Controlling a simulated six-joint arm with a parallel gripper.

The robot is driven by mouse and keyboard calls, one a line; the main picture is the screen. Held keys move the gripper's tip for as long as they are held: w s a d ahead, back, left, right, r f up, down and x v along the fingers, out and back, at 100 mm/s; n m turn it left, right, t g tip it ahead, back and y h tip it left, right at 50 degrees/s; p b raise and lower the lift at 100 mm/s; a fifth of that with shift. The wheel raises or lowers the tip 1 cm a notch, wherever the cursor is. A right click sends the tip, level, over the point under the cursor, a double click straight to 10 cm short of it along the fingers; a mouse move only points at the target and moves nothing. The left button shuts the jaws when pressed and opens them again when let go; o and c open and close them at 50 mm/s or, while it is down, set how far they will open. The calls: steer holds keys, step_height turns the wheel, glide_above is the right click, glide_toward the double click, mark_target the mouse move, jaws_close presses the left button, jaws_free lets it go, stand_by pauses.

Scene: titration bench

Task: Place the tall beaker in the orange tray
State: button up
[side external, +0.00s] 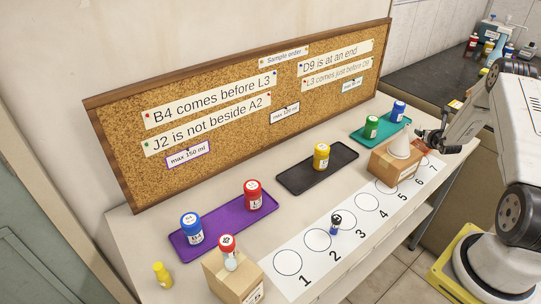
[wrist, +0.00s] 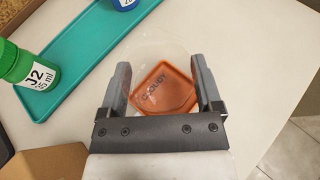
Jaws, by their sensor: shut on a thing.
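The tall beaker (wrist: 150,48) shows only as a faint clear round outline between my fingers in the wrist view. My gripper (wrist: 160,78) is shut on it. The orange tray (wrist: 183,70) lies beneath and beyond the fingers, seen partly through the glass, with dark lettering ending in "CLOUDY". I cannot tell how high the beaker is above the tray. In the side external view my gripper (side external: 428,138) is at the right, beside the teal tray.
A teal tray (wrist: 62,75) with the green J2 bottle (wrist: 28,68) and a blue bottle lies left of my gripper. A cardboard box (side external: 396,164) with a white cone (side external: 400,143) stands close by. Purple (side external: 213,238) and black (side external: 300,178) trays, bottles and a numbered strip lie farther off.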

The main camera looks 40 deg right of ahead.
steer(key=shift+f, duration=0.2)
steer(key=o, duration=1.1)
steer(key=shift+c, duration=0.2)
steer(key=shift+r, duration=0.1)
steer(key=shift+s+a+r, duration=0.3)
steer(key=shift+s+a, duration=0.05)
steer(key=v, duration=1)
steer(key=shift+s+a, duration=0.25)
steer(key=shift+a, duration=0.05)
